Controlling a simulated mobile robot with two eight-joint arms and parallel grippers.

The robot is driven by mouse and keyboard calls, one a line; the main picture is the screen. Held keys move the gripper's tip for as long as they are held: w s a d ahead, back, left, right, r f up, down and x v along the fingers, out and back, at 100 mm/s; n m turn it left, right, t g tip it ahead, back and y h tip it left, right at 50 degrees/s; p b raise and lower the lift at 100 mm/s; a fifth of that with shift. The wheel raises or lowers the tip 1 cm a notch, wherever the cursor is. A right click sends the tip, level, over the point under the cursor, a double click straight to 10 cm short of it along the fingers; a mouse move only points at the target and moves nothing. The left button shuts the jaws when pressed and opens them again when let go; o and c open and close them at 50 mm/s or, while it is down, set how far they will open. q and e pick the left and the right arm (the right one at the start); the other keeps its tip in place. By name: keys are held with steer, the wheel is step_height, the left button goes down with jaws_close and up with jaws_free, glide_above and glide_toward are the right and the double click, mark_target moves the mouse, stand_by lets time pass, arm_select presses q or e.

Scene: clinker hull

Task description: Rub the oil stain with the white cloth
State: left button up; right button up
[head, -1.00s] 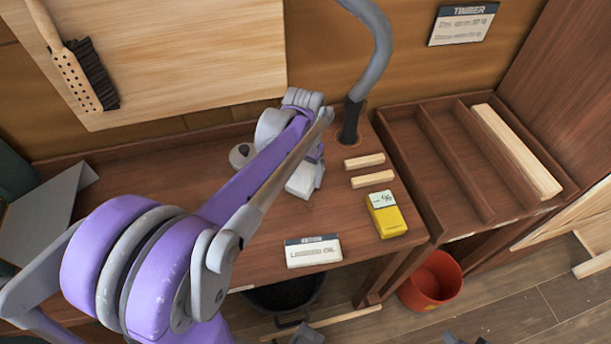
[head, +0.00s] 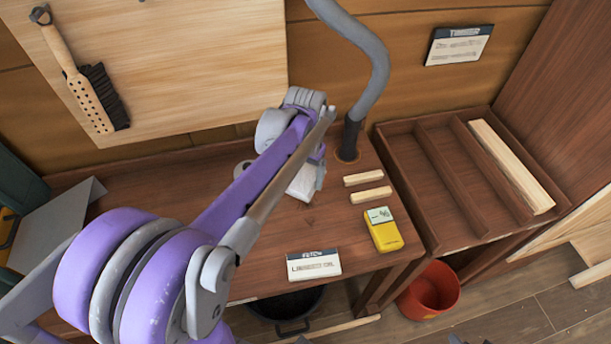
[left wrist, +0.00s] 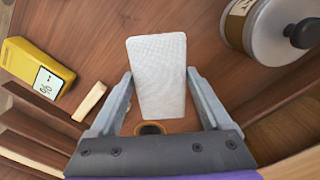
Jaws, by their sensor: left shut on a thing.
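The white cloth (left wrist: 157,75) is a pale, textured pad lying between the two fingers of my left gripper (left wrist: 158,92) in the left wrist view. The left gripper is shut on it. In the head view the cloth (head: 301,186) shows at the end of the purple left arm, low over the bench top (head: 345,222). I cannot tell whether the cloth touches the wood. No oil stain shows clearly; the wood under the cloth and arm is hidden.
A yellow meter (head: 384,231), two small wooden blocks (head: 366,187) and a linseed oil label (head: 313,265) lie right of the arm. A grey hose (head: 368,75) rises behind. A metal pot (left wrist: 275,30) stands near the cloth. A divided tray (head: 437,160) is at right.

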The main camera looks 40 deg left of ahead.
mark_target(306, 177)
arm_select(q)
steer(key=shift+s, duration=0.1)
steer(key=shift+r, duration=0.35)
steer(key=shift+r+p, duration=0.95)
steer(key=shift+r, duration=0.25)
steer(key=shift+f, duration=0.1)
